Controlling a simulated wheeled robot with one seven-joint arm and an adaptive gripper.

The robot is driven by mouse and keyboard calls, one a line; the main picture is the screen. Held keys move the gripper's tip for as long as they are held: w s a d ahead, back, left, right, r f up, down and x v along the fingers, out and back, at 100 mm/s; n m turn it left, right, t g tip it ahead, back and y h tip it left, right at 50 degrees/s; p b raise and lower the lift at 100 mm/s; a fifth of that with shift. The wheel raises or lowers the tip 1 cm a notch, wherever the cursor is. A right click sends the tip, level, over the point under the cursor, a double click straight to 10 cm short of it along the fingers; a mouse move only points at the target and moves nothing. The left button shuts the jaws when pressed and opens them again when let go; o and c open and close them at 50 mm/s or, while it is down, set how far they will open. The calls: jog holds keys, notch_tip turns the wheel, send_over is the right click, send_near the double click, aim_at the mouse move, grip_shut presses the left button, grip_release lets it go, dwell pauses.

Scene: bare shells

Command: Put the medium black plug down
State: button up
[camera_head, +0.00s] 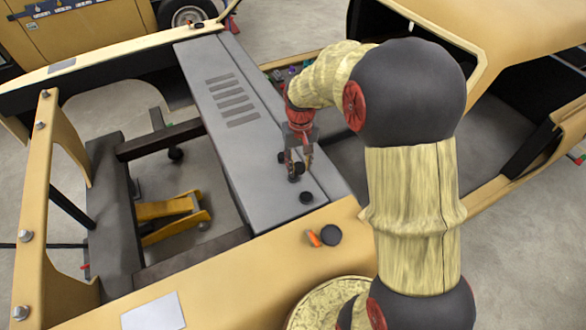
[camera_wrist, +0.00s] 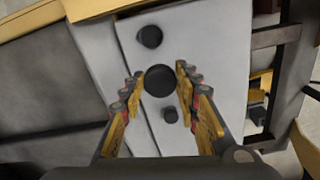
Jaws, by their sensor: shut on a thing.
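My gripper (camera_head: 299,163) points down over the grey panel (camera_head: 215,60) of the car shell. Its fingers are shut on a round black plug, the medium black plug (camera_wrist: 160,81), which sits between the fingertips in the wrist view. In the head view the plug (camera_head: 297,172) is partly hidden by the fingers. It is at or just above the panel; I cannot tell whether it touches. Another black plug (camera_wrist: 150,37) lies on the panel nearer the shell's edge, also seen in the head view (camera_head: 306,197).
A larger black disc (camera_head: 331,235) and an orange object (camera_head: 314,239) lie on the tan body edge. A white sheet (camera_head: 153,312) lies further left. The panel's slotted part is clear. An open bay with a yellow part (camera_head: 165,210) is left of the panel.

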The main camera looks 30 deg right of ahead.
jog(key=w+f, duration=0.1)
jog(key=f, duration=0.1)
jog(key=w+f, duration=0.4)
jog(key=shift+d, duration=0.35)
notch_tip(320, 180, down, 3)
jog(key=shift+w+f+p, duration=0.1)
jog(key=shift+p, duration=0.5)
jog(key=o, duration=0.9)
jog(key=shift+o, duration=0.8)
